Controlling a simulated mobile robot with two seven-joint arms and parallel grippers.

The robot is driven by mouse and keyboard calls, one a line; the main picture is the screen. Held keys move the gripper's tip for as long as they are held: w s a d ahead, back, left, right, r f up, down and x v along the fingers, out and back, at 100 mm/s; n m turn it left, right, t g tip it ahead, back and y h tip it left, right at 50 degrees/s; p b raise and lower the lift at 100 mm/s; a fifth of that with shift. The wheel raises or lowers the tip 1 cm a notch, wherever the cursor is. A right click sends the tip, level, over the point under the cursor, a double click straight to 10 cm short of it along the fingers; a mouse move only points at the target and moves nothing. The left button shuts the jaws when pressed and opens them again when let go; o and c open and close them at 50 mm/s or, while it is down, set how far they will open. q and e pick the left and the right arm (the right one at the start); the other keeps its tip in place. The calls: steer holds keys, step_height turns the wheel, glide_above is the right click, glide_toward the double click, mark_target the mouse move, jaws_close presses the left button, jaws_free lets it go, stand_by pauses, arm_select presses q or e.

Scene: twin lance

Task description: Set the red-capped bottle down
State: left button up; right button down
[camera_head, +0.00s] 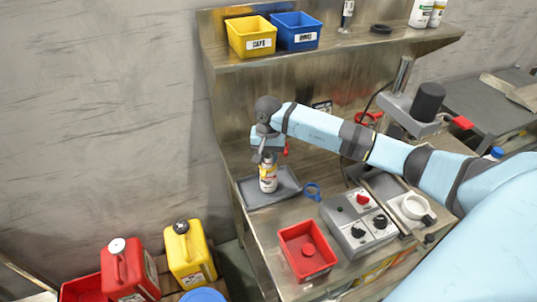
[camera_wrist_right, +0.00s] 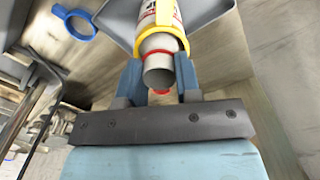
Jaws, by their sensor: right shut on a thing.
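My right gripper (camera_head: 267,158) comes down from above and is shut on a white bottle (camera_head: 268,180) with a yellow and red label. The bottle is upright over the grey tray (camera_head: 287,188) on the bench. I cannot tell whether its base touches the tray. In the right wrist view the bottle (camera_wrist_right: 158,60) sits between the two blue-grey fingers of the gripper (camera_wrist_right: 158,78), with a yellow band around it. The gripper hides its top in the head view, so I cannot make out the cap. My left gripper is not in view.
A blue ring (camera_head: 312,191) lies right of the tray. A red bin (camera_head: 307,251) and a control box (camera_head: 359,222) with knobs stand nearer on the bench. Yellow (camera_head: 251,37) and blue (camera_head: 296,31) bins sit on the shelf above. Red (camera_head: 129,270) and yellow (camera_head: 190,254) canisters stand lower left.

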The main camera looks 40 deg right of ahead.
steer(key=shift+f, duration=0.3)
steer(key=c, duration=0.8)
jaws_free()
